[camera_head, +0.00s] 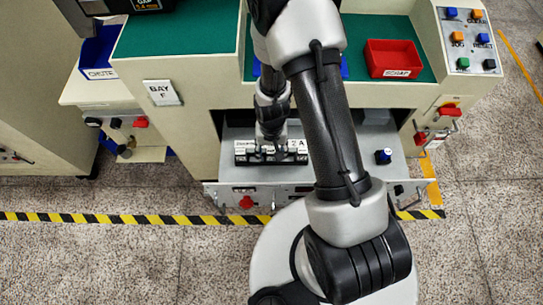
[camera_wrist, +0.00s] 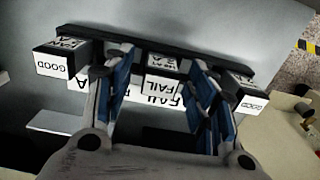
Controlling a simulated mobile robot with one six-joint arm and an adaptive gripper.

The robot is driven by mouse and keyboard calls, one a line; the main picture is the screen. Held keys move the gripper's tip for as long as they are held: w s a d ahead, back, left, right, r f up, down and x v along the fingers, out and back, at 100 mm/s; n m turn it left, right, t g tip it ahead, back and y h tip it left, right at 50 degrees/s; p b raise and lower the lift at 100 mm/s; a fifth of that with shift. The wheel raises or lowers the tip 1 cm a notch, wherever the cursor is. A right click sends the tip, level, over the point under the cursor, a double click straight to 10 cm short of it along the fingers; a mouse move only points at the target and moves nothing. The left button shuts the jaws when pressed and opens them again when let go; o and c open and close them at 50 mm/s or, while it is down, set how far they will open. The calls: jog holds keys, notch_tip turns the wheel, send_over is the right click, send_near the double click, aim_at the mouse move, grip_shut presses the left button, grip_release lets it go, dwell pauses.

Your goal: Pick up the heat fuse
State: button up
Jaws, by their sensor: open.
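A black rack (camera_head: 270,160) sits in the open drawer in the head view. In the wrist view a small block (camera_wrist: 162,84) with a white "FAIL" front sits at the rack's middle. Its top label, upside down, seems to end in "2 A"; I cannot read the rest surely. My gripper (camera_wrist: 163,66) is open, its blue-padded fingers on either side of this block with gaps. In the head view my gripper (camera_head: 268,148) is over the rack. Blocks marked "GOOD" stand at left (camera_wrist: 58,60) and right (camera_wrist: 247,97). No label clearly reads as heat fuse.
The drawer (camera_head: 340,160) holds a blue knob (camera_head: 383,156) at right. A red scrap bin (camera_head: 393,58) stands on the green top above. Buttons fill the panel (camera_head: 468,38) at right. The cabinet top overhangs the drawer's back.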

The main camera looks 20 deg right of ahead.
jog(key=shift+r, duration=0.1)
jog(key=c, duration=1.1)
jog(key=shift+r, duration=0.1)
jog(key=shift+c, duration=0.2)
